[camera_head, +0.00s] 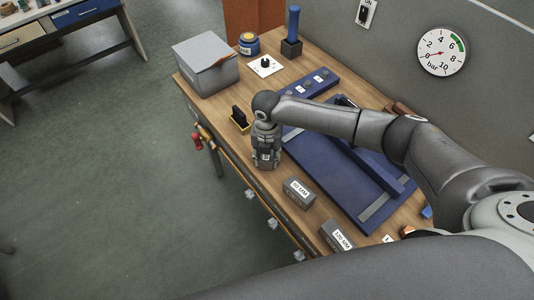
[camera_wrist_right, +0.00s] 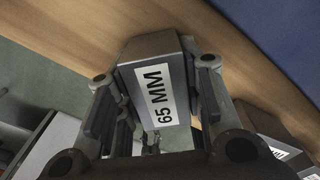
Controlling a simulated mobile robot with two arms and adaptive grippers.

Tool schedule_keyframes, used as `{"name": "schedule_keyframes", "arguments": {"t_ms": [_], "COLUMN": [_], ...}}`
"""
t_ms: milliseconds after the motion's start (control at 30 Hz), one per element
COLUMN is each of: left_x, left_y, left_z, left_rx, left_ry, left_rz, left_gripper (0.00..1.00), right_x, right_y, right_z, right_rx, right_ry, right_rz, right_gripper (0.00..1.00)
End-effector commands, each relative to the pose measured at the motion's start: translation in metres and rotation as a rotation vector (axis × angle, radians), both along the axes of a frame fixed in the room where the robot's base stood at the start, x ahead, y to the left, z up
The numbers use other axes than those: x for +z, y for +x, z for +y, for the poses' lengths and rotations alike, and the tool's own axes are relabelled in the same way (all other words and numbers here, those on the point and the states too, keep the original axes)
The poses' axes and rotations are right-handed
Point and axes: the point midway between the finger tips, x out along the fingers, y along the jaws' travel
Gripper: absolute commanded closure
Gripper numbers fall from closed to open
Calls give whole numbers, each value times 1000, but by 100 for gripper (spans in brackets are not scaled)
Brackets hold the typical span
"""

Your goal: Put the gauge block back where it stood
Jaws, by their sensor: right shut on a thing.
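A grey gauge block labelled "65 MM" (camera_wrist_right: 150,52) sits between the two fingers of my right gripper (camera_wrist_right: 155,100), which is shut on it. In the head view my right gripper (camera_head: 267,160) points down at the table's front edge, left of the other blocks. The held block is mostly hidden there by the gripper, and I cannot tell whether it touches the wood. Another grey labelled block (camera_head: 299,192) stands close by, and a block labelled "120 MM" (camera_head: 337,236) stands nearer. My left gripper is not in view.
A blue fixture (camera_head: 350,185) fills the middle of the wooden table (camera_head: 205,101). A small black-and-yellow item (camera_head: 239,119) stands left of my gripper. A grey box (camera_head: 206,70), a round blue item (camera_head: 249,44) and a blue-handled tool (camera_head: 293,30) stand farther back.

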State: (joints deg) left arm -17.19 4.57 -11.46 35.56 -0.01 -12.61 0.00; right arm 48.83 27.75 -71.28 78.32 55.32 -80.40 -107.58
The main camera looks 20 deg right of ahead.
Motion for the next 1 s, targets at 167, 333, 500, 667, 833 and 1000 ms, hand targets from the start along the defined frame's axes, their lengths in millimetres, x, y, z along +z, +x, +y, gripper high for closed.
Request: {"name": "schedule_keyframes", "arguments": {"t_ms": [167,333,500,667,833,1000], "left_x": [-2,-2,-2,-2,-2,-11], "left_y": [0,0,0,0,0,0], "left_z": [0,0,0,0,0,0], "left_rx": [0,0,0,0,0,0], "left_ry": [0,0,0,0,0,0], "left_rz": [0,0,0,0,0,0], "left_gripper": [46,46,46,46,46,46], "right_x": [-1,-3,-3,-3,4,31], "right_y": [0,0,0,0,1,1], "right_z": [0,0,0,0,0,0], "right_rx": [0,-1,-1,-1,0,0], "right_ry": [0,0,0,0,0,1], "right_rz": [0,0,0,0,-1,-4], "right_gripper": [100,53,43,43,43,43]}}
